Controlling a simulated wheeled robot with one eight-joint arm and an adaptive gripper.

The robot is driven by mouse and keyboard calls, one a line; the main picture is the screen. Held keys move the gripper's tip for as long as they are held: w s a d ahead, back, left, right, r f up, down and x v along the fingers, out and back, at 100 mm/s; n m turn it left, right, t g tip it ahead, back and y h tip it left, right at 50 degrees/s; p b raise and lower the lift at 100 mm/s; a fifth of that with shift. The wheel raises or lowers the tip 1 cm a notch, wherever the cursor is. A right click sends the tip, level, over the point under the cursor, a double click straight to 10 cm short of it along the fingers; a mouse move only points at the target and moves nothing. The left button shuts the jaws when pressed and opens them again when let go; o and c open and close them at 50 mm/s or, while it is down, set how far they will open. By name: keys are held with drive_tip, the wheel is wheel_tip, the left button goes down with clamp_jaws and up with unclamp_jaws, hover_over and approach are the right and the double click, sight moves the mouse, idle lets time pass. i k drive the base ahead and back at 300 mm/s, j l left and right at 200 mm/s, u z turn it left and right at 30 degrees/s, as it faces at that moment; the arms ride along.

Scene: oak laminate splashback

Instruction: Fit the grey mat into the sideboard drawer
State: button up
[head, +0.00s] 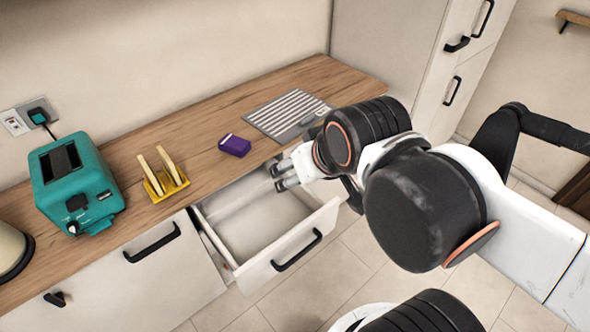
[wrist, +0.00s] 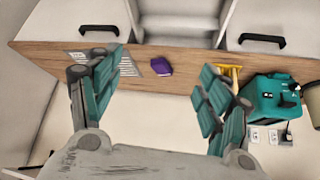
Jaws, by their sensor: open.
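The grey mat (head: 283,108), flat with pale stripes, lies on the wooden worktop at the back right, by the tall cabinet. In the wrist view the mat (wrist: 131,67) is partly hidden behind a finger. The sideboard drawer (head: 260,222) is pulled open below the worktop's front edge. The part of its inside that shows is bare. It shows at the top of the wrist view (wrist: 180,22). My gripper (head: 283,175) is open and empty, its fingers over the drawer's back part in the head view, in front of the mat and apart from it. Both fingers (wrist: 162,78) are spread in the wrist view.
A purple box (head: 234,145) stands on the worktop left of the mat. Further left are a yellow toast rack (head: 165,184) with two slices and a teal toaster (head: 75,185) plugged into the wall. A tall white cabinet (head: 395,50) bounds the worktop's right end.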

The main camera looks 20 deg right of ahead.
sight(259, 231)
drive_tip(key=i+l+z, duration=0.5)
drive_tip(key=i+z, duration=0.25)
drive_tip(key=i+l+z, duration=0.15)
drive_tip(key=i+z, duration=0.25)
drive_tip(key=k, duration=0.1)
